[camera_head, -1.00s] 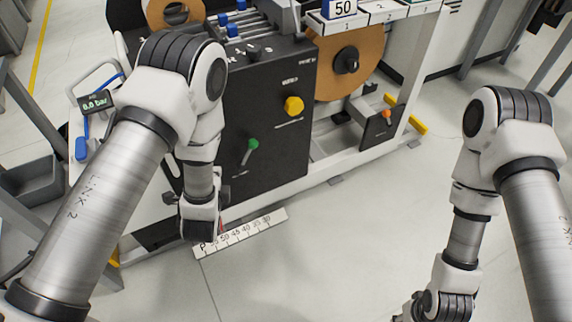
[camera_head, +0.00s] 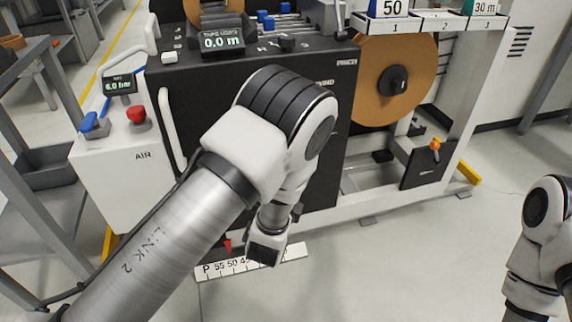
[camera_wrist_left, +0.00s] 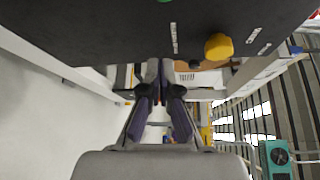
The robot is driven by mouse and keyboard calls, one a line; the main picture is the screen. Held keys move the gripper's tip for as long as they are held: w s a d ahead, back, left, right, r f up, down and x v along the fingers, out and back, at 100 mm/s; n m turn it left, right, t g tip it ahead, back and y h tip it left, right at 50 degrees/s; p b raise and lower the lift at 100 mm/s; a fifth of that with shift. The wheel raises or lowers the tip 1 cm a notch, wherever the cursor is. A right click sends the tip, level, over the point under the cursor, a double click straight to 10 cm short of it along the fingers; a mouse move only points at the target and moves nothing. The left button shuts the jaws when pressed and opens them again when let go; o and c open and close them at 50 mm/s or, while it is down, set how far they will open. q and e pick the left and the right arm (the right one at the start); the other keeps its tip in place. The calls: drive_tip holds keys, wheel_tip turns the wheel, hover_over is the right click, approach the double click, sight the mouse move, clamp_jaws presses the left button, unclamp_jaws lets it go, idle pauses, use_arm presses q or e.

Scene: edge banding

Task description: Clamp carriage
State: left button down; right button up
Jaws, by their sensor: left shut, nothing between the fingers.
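I cannot pick out the carriage for certain. A red pointer (camera_head: 228,245) stands at the left part of a white number scale (camera_head: 208,271) marked P, 55, 50, 45, at the foot of the black machine (camera_head: 335,165). My left gripper (camera_head: 263,254) hangs over the scale, just right of the pointer, and hides some of the numbers. In the left wrist view its fingers (camera_wrist_left: 160,84) are together and empty, with a yellow knob (camera_wrist_left: 218,46) and part of a green knob (camera_wrist_left: 165,1) on the black panel beyond. My right gripper is out of view.
An orange-topped lever (camera_head: 435,145) sits on a small black panel at the right, below a brown roll (camera_head: 410,55). A white air box (camera_head: 125,165) with a red button (camera_head: 136,113) stands at the left. The floor in front (camera_head: 400,270) is clear.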

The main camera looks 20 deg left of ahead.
use_arm(q)
drive_tip(key=w+f+b, duration=0.1)
drive_tip(key=w+b, duration=0.3)
drive_tip(key=w, duration=0.6)
drive_tip(key=a, duration=0.1)
drive_tip(key=s+a, duration=0.1)
drive_tip(key=a, duration=0.1)
drive_tip(key=s+a+b, duration=0.1)
drive_tip(key=shift+a+r, duration=0.2)
drive_tip(key=shift+r, duration=0.2)
